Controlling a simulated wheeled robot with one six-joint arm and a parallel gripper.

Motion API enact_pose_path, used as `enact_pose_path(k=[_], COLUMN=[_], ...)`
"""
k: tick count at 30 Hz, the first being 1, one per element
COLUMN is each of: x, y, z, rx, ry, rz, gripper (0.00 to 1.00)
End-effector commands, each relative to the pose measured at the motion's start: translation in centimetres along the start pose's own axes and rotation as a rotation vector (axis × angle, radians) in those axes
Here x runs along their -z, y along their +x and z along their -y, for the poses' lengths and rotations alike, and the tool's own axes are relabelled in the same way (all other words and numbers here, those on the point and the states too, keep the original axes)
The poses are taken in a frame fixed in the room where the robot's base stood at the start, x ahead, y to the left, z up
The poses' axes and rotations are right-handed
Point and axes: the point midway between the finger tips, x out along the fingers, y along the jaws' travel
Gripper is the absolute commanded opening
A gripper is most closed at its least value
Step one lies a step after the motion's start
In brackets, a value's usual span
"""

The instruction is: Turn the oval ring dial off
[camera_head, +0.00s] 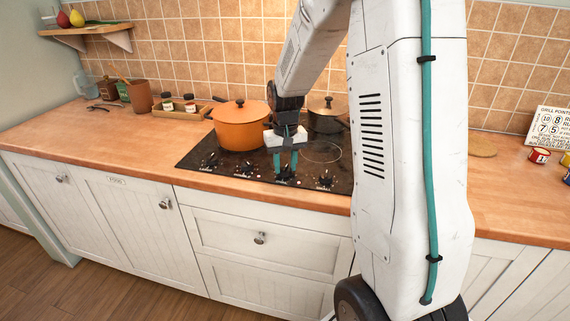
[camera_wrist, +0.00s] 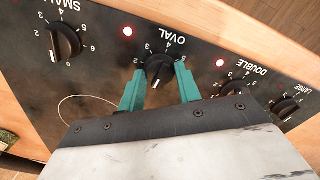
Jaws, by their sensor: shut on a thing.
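The oval ring dial (camera_wrist: 158,68) is a black knob on the dark hob panel, under the upside-down word OVAL in the wrist view. Its white mark points toward the bottom of that picture. My gripper (camera_wrist: 159,71) has its two teal fingers on either side of this knob and is shut on it. In the head view my gripper (camera_head: 286,172) points down at the front row of dials on the black hob (camera_head: 228,176). The fingers hide part of the knob there.
The small dial (camera_wrist: 65,42), double dial (camera_wrist: 232,92) and large dial (camera_wrist: 285,108) flank the oval one. Two red lights (camera_wrist: 127,31) glow on the panel. An orange pot (camera_head: 240,128) and a dark pot (camera_head: 326,118) stand on the hob behind the dials.

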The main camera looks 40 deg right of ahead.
Motion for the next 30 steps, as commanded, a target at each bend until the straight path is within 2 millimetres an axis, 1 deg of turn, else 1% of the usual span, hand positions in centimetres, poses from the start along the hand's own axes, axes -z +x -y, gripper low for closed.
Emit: enact_pose_path(k=[3,9,25,26,27,28,30], x=[-0.02,-0.03,-0.04,-0.04,-0.04,-0.04,-0.03], y=[-0.01,-0.01,0.00,0.01,0.01,0.00,0.01], z=[0.01,-0.01,-0.04,-0.04,-0.04,-0.04,-0.04], rx=[0.000,0.000,0.000,0.000,0.000,0.000,0.000], ry=[-0.057,-0.118,-0.141,-0.141,-0.141,-0.141,-0.141], rz=[0.001,0.001,0.001,0.001,0.001,0.001,0.001], gripper=[0.11,0.11,0.11,0.42,0.53,0.55,0.55])
